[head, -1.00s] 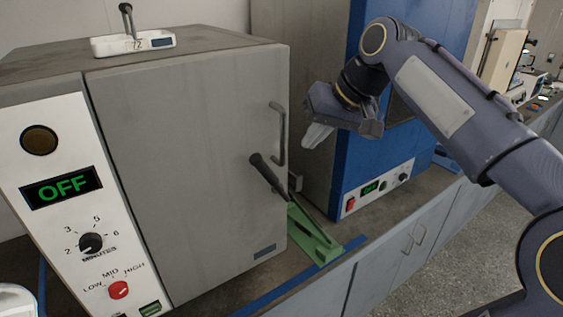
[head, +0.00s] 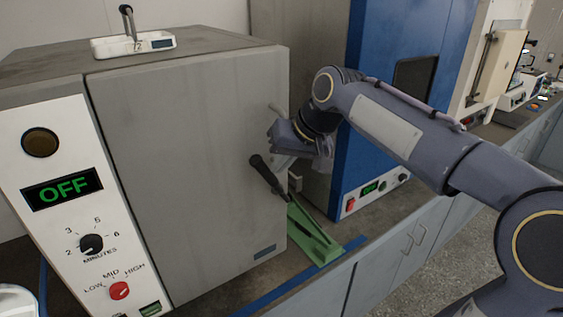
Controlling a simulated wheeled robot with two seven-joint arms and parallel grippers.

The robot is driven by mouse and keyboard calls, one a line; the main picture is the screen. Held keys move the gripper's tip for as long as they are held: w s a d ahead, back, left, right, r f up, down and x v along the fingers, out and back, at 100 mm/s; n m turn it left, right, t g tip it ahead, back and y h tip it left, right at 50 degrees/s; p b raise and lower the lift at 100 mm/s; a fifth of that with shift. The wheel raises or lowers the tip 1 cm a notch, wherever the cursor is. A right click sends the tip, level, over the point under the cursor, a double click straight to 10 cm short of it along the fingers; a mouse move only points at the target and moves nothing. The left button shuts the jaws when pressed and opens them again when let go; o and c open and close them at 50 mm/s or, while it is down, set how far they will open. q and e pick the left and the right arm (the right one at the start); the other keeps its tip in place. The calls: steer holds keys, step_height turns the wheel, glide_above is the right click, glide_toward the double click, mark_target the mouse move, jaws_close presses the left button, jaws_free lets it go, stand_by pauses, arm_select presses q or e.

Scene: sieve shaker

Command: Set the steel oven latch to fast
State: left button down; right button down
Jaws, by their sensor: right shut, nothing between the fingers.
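The steel oven (head: 185,170) stands at the left with its grey door shut. Its door handle (head: 277,108) is mostly hidden behind my right gripper. A lever with a black grip (head: 265,172) slants down to the right at the door's right edge, above a green base (head: 316,243). I cannot tell whether the lever belongs to the oven or to the green base. My right gripper (head: 281,161) is shut and empty, by the handle and just above the lever. Whether it touches either is unclear. No "fast" marking is readable. My left gripper is out of view.
The oven's white panel (head: 55,235) has a display reading OFF, a minutes dial (head: 91,244) and a red low-mid-high knob (head: 119,291). A blue cabinet (head: 360,150) stands close behind my right arm. A small white device (head: 133,46) sits on the oven.

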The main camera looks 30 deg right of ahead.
steer(key=shift+s+a+f+h, duration=0.1)
steer(key=shift+a+f+h, duration=0.05)
steer(key=shift+a+h, duration=0.3)
steer(key=shift+a+f+h, duration=0.15)
steer(key=shift+a+h, duration=0.1)
steer(key=shift+a, duration=0.3)
steer(key=a+f+n+t+h+b, duration=0.1)
steer(key=a+f+n+h+b, duration=0.2)
steer(key=a+f+h+b, duration=0.4)
steer(key=shift+s+a+f+h+b, duration=0.2)
steer(key=shift+s+f+h+b, duration=0.1)
steer(key=shift+f+h+b, duration=0.55)
steer(key=shift+f, duration=0.35)
